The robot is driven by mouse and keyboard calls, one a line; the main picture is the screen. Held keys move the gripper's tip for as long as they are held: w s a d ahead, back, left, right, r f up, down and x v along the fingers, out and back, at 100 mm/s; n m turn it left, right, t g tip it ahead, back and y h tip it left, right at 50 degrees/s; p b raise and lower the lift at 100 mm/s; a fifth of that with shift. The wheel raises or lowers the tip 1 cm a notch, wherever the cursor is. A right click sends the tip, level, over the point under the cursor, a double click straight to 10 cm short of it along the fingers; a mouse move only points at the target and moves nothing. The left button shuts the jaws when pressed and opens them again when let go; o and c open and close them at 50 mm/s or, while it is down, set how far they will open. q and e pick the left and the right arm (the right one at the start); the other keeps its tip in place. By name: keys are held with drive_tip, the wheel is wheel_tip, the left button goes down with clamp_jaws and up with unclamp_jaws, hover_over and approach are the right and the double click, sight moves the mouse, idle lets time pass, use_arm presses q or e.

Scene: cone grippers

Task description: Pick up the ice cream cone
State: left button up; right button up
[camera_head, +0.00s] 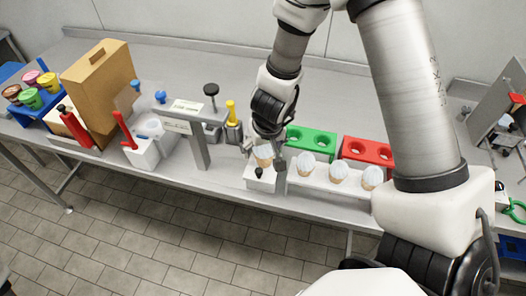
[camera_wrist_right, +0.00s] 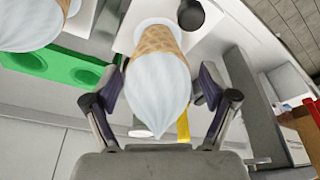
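An ice cream cone (camera_head: 264,153) with pale ice cream stands upright in a white holder at the left end of the cone row. My right gripper (camera_head: 265,147) is over it, pointing down. In the right wrist view the cone (camera_wrist_right: 158,85) lies between the two fingers of the gripper (camera_wrist_right: 161,82), with a visible gap on each side. The gripper is open and holds nothing. Three more cones stand to the right: one (camera_head: 304,166), another (camera_head: 338,171) and a last one (camera_head: 371,177). My left gripper is not in view.
A green holder (camera_head: 312,142) and a red holder (camera_head: 366,151) with round holes stand behind the cones. A grey stand (camera_head: 198,140) is to the left. A brown box (camera_head: 98,85) and colored tubs (camera_head: 31,98) are farther left.

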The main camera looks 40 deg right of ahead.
drive_tip(key=shift+s+r, duration=0.15)
drive_tip(key=shift+s, duration=0.15)
drive_tip(key=c, duration=0.5)
drive_tip(key=shift+w, duration=0.1)
